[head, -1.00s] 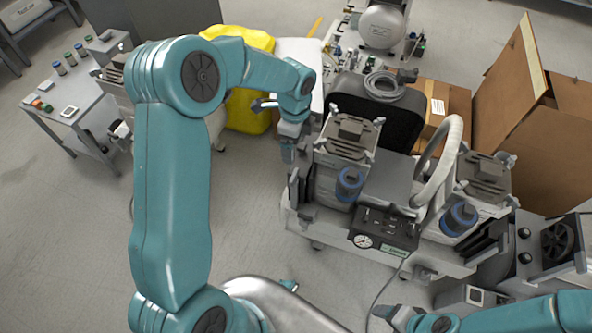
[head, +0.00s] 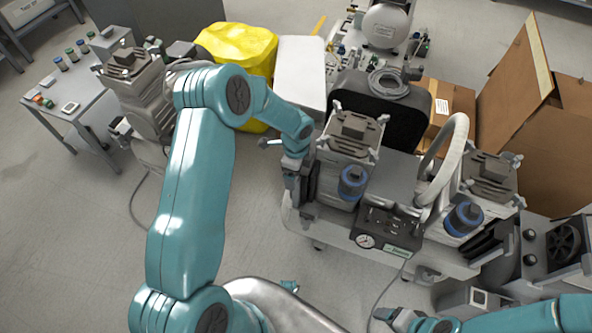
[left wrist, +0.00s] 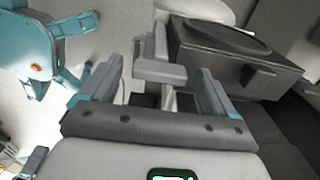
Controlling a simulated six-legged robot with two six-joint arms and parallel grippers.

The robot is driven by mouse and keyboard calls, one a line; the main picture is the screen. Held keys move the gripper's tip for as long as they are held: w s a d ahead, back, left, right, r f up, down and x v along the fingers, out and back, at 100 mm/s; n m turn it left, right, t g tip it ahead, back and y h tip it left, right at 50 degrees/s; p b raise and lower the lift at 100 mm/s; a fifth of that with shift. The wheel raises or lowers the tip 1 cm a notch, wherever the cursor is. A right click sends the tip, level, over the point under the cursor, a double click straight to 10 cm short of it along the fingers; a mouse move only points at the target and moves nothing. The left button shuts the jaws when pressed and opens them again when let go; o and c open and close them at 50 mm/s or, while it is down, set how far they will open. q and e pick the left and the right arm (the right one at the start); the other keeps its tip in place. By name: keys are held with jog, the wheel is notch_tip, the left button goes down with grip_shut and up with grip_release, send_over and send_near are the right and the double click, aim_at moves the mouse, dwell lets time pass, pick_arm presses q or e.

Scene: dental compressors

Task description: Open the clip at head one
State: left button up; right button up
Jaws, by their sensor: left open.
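The left of two compressor heads on the cart, which I take as head one (head: 349,135), is a grey finned block with a blue-ringed cylinder in front. My left gripper (head: 293,188) points down close beside its left side. In the left wrist view my left gripper (left wrist: 160,72) is open, its two fingers apart. A light grey block with an upright lever, apparently the clip (left wrist: 161,70), shows between the fingers. I cannot tell whether a finger touches it. In the head view my left wrist hides this side. My right gripper (head: 388,316) is low at the right, its fingers unclear.
The second head (head: 487,175) stands on the cart's right, past a pale curved hose (head: 430,165). A gauge panel (head: 385,238) sits at the cart's front. A yellow bag (head: 238,50) and black case (head: 385,110) stand behind.

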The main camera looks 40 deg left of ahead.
pick_arm(q)
jog(key=c, duration=1.1)
jog(key=shift+o, duration=0.2)
jog(key=shift+f+n+b, duration=0.1)
jog(key=shift+n+b, duration=1.15)
jog(key=shift+n, duration=0.25)
jog(key=n+b, duration=0.3)
jog(key=n, duration=0.1)
jog(key=shift+n, duration=0.3)
jog(key=n+b, duration=0.2)
jog(key=n, duration=0.2)
jog(key=shift+n+b, duration=1.25)
jog(key=shift+n, duration=1.15)
jog(key=shift+r, duration=0.2)
